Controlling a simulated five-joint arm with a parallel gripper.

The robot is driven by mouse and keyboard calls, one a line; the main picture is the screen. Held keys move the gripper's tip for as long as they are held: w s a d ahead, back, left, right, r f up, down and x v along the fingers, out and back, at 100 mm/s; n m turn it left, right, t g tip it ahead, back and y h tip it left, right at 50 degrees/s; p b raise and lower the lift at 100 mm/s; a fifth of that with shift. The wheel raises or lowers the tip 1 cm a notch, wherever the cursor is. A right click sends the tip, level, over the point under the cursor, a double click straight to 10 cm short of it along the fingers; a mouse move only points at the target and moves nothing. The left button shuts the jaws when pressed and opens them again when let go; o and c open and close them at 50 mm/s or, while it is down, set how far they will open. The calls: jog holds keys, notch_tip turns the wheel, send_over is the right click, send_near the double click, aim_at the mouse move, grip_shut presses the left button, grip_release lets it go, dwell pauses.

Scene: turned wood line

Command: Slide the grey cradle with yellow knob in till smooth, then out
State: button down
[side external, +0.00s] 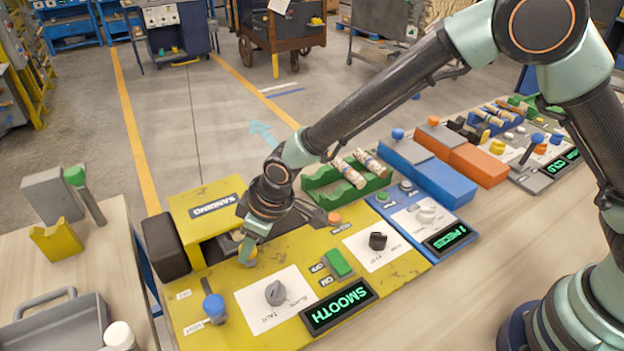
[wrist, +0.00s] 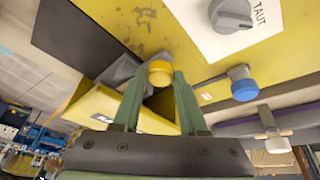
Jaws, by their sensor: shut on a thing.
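The yellow sanding station (side external: 320,240) stands in front of my arm, with its labelled hood (side external: 205,207) at the left. My gripper (side external: 247,254) reaches down beside the hood opening. In the wrist view its two green fingers are shut on the yellow knob (wrist: 160,73), one on each side. The grey cradle (wrist: 121,70) shows partly beside the knob, at the hood opening; the rest is hidden. The station's display (side external: 340,306) reads SMOOTH in green letters. I cannot see the wood piece in the cradle.
A grey dial (side external: 275,292), a green switch (side external: 338,263) and a blue-knobbed lever (side external: 214,306) rise from the station's front. A green rack (side external: 323,182) with turned pieces stands behind. A blue station (side external: 419,222) adjoins at the right.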

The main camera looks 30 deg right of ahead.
jog(key=shift+w+r, duration=0.1)
jog(key=shift+w, duration=0.05)
jog(key=shift+d, duration=1.9)
jog(key=c, duration=0.7)
grip_release()
jog(key=v, duration=1.2)
jog(key=shift+a, duration=0.1)
